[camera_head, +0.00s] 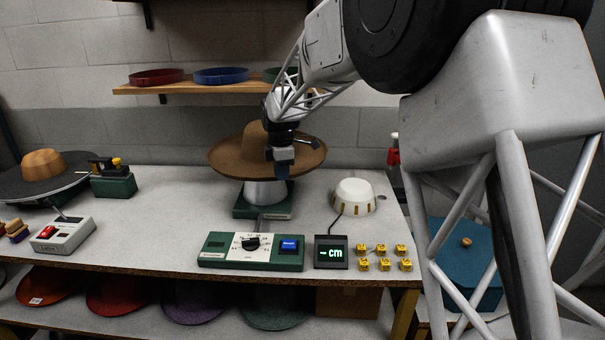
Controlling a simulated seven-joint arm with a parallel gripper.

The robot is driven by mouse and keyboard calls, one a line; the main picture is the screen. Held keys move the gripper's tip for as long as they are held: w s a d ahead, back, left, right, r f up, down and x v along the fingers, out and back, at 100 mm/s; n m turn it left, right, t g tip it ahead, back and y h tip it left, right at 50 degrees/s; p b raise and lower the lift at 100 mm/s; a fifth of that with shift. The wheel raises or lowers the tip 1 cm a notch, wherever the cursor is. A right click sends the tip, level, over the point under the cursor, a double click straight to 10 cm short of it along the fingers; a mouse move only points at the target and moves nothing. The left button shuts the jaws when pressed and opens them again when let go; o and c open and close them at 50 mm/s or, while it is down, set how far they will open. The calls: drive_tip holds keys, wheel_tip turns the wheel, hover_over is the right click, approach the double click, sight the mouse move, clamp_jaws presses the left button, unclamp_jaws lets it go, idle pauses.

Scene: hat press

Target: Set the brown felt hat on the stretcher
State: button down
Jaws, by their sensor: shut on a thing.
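The brown felt hat (233,157) is in the middle of the head view, brim down and slightly tilted. My gripper (281,173) is shut on the hat at its near right side, by the brim and crown. The stretcher, a grey metal cylinder (265,193) on a green base (250,209), stands directly below the hat. The brim hides the stretcher's top, so I cannot tell whether the hat touches it or hangs just above. My fingertips are partly lost against the hat.
In front are a green control box (222,256) with a dial and a small display (330,252) reading "- cm". A white dome (355,195) and several yellow blocks (381,265) stand to the right. A shelf (140,87) with hat bands hangs behind.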

drive_tip(key=shift+s+a+r, duration=0.1)
drive_tip(key=shift+a, duration=0.65)
drive_tip(key=shift+f, duration=0.25)
wheel_tip(320, 180, down, 13)
idle(1.8)
drive_tip(key=shift+f, duration=0.75)
idle(1.0)
drive_tip(key=c, duration=1.1)
unclamp_jaws()
